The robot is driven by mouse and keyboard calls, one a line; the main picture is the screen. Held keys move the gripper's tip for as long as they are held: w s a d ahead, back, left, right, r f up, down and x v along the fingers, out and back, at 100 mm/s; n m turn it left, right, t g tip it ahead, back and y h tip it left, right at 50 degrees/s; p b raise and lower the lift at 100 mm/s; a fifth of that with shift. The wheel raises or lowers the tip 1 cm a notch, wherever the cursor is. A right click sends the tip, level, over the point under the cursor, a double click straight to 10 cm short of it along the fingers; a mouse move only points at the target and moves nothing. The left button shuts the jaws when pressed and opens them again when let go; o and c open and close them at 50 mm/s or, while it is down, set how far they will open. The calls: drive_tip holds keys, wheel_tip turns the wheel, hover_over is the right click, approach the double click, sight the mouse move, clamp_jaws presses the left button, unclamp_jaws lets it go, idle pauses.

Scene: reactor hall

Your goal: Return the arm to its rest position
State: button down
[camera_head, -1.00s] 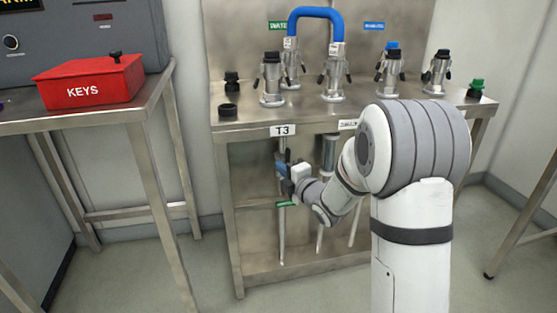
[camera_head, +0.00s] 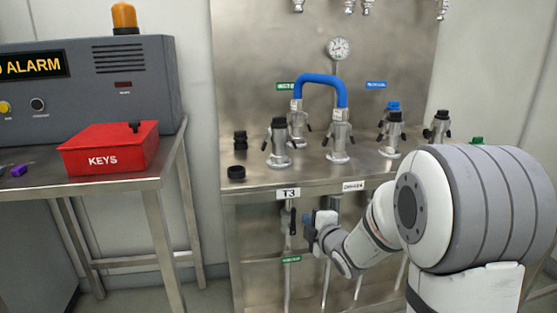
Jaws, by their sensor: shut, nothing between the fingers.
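My arm (camera_head: 470,210) reaches in from the right, bent low in front of the steel bench. My gripper (camera_head: 306,219) is at the bench's front, below the tabletop edge and the T3 label (camera_head: 288,194). It is small and partly turned away; it is shut and holds nothing. Just left of it a dark valve handle (camera_head: 292,222) stands upright on a thin vertical pipe. The gap between handle and fingers is small, and I cannot tell if they touch.
The steel bench (camera_head: 262,190) carries several capped couplings and a blue hose (camera_head: 321,79) joining two of them. At left, a table (camera_head: 100,188) holds a red KEYS box (camera_head: 108,147) and a grey alarm cabinet (camera_head: 90,85) with an orange lamp (camera_head: 124,16). Bare wall separates the two.

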drive_tip(key=s+d+r+m+g+h+p, duration=0.3)
drive_tip(key=s+r+m+p, duration=0.3)
drive_tip(key=r+p, duration=0.25)
drive_tip(key=s+d+r+m+g+h+p, duration=0.25)
drive_tip(key=s+d+r+m+p, duration=0.2)
drive_tip(key=s+r+p, duration=0.4)
drive_tip(key=s+a+r+m+g+p, duration=0.1)
drive_tip(key=s+r+m+g+p, duration=0.2)
drive_tip(key=s+r+m+p, duration=0.2)
drive_tip(key=s+r+m+g+p, duration=0.3)
drive_tip(key=s+r+p, duration=0.3)
drive_tip(key=s, duration=0.6)
wheel_tip(320, 180, up, 2)
drive_tip(key=shift+s+a+r+m, duration=0.15)
drive_tip(key=shift+a+m, duration=0.25)
drive_tip(key=shift+m, duration=0.45)
drive_tip(key=c, duration=2.2)
unclamp_jaws()
